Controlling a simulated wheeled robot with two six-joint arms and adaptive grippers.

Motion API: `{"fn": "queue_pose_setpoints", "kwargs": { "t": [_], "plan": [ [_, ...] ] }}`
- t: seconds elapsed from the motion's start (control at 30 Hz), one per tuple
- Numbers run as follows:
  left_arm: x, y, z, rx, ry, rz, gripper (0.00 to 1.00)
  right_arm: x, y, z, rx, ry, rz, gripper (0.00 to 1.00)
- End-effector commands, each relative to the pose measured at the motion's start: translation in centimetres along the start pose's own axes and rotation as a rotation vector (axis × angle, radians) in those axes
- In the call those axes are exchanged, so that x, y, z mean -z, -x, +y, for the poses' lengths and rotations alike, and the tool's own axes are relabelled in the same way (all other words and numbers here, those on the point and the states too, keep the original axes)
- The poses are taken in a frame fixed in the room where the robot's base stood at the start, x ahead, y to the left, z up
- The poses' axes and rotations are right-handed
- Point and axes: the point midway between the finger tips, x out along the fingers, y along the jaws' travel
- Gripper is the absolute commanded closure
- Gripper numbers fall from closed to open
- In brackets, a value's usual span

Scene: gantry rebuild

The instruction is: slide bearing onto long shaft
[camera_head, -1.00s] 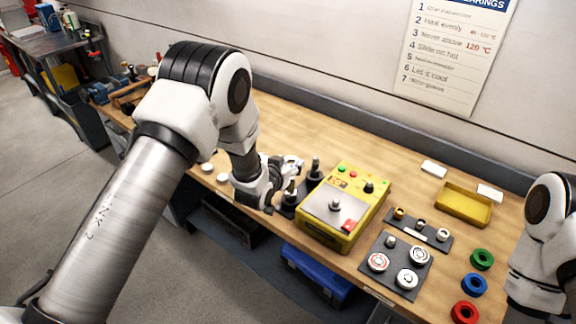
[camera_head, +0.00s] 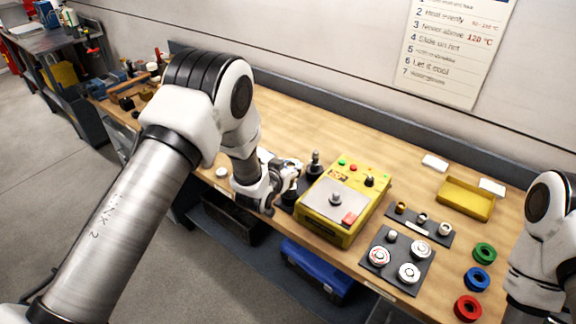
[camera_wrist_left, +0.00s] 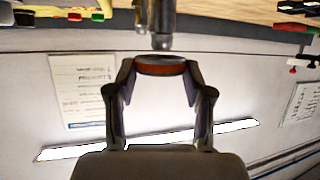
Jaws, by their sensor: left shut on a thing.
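My left gripper (camera_head: 290,178) is over the bench beside the yellow heater (camera_head: 362,182). In the left wrist view its fingers (camera_wrist_left: 160,76) are shut on a bearing (camera_wrist_left: 161,65), a dark disc with a reddish-brown rim. A metal shaft (camera_wrist_left: 155,22) comes down from the top of that upside-down view, and its end meets or lies just beside the bearing. I cannot tell whether the bearing is around the shaft. Another dark upright post (camera_head: 315,160) stands just right of the gripper. My right gripper is out of view.
A dark mat with white discs (camera_head: 410,272) and a dark strip with small rings (camera_head: 424,229) lie right of the heater. Green (camera_head: 484,253), blue (camera_head: 477,279) and red (camera_head: 467,308) rings and a yellow tray (camera_head: 464,207) are farther right.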

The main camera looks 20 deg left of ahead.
Motion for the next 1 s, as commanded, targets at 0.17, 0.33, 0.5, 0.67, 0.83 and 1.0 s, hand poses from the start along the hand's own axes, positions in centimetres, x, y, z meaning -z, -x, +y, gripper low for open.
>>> {"fn": "queue_pose_setpoints", "kwargs": {
  "t": [0.17, 0.33, 0.5, 0.67, 0.83, 1.0],
  "plan": [
    [-0.7, -0.3, 0.0, 0.0, 0.0, 0.0, 0.87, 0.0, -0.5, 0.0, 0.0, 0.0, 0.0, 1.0],
    [-1.3, -0.6, 0.0, 0.0, 0.0, 0.001, 0.87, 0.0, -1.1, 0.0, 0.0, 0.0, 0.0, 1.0],
    [-1.9, -0.8, 0.0, 0.0, 0.0, 0.001, 0.87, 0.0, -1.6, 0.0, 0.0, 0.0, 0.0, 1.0],
    [-2.1, -0.9, 0.0, 0.0, 0.0, 0.001, 0.87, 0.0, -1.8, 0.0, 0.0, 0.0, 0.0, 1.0],
    [-2.1, -0.8, 0.0, 0.0, 0.0, 0.001, 0.87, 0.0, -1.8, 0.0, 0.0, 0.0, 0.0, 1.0],
    [-2.0, -0.8, 0.0, 0.0, 0.0, 0.001, 0.31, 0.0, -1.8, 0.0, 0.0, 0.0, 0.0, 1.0]
  ]
}}
